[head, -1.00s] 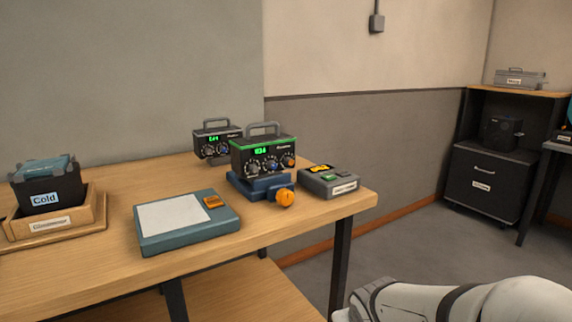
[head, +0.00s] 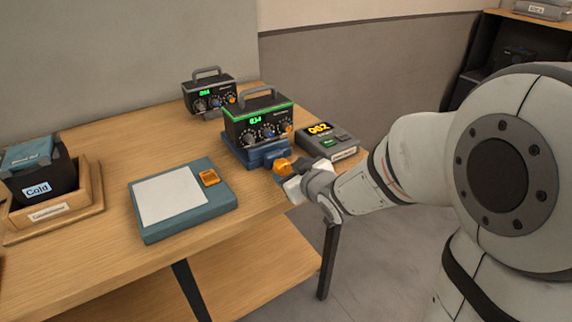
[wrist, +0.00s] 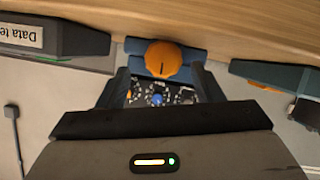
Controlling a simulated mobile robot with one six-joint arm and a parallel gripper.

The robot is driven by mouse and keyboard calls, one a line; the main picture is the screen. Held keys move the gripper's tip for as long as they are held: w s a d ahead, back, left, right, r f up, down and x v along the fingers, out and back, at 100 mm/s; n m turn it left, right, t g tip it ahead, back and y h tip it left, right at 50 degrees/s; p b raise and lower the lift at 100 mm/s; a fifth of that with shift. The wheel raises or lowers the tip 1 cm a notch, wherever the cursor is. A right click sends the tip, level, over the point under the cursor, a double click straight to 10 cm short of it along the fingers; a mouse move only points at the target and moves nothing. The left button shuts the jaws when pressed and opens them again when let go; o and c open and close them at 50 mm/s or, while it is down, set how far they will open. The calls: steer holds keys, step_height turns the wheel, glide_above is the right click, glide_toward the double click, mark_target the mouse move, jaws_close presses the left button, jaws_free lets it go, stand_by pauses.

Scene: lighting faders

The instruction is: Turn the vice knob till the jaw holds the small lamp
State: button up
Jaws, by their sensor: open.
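The blue vice (head: 255,153) stands near the table's right front edge, with its orange knob (head: 282,167) facing outward. A dark boxed unit with a green-lit top edge, dials and a handle (head: 258,122) sits at the vice; I cannot tell whether the jaw touches it. Nothing is plainly recognisable as a small lamp. My gripper (head: 290,181) is at the knob. In the wrist view the orange knob (wrist: 163,60) lies between the tips of my open gripper (wrist: 161,72), with a gap on each side.
A grey box with an orange display (head: 325,143) sits right of the vice, close to my arm. A teal pad with a white sheet (head: 171,197) lies to the left. A second dialled unit (head: 208,92) stands behind. A wooden tray (head: 62,207) holds a black bin labelled Cold (head: 32,182).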

mark_target(288, 166)
steer(key=shift+a+x, duration=0.2)
steer(key=shift+x, duration=1.45)
steer(key=shift+s, duration=0.1)
steer(key=c, duration=0.9)
steer(key=shift+d, duration=0.3)
steer(key=shift+c, duration=0.3)
steer(key=shift+a, duration=0.25)
steer(key=shift+d+r+m+y+p, duration=0.1)
steer(key=shift+r+m+y+p, duration=0.25)
steer(key=shift+p, duration=0.85)
steer(key=m+g+p, duration=0.1)
steer(key=p, duration=0.2)
steer(key=shift+d+m+y, duration=0.1)
steer(key=shift+m+y, duration=0.25)
steer(key=m+p, duration=0.1)
steer(key=m+y+p, duration=0.1)
steer(key=p, duration=0.1)
steer(key=m+g+y+p, duration=0.1)
steer(key=p, duration=0.1)
steer(key=shift+w+d+f+m, duration=0.15)
steer(key=shift+w+f+m, duration=0.1)
steer(key=shift+w+m, duration=0.05)
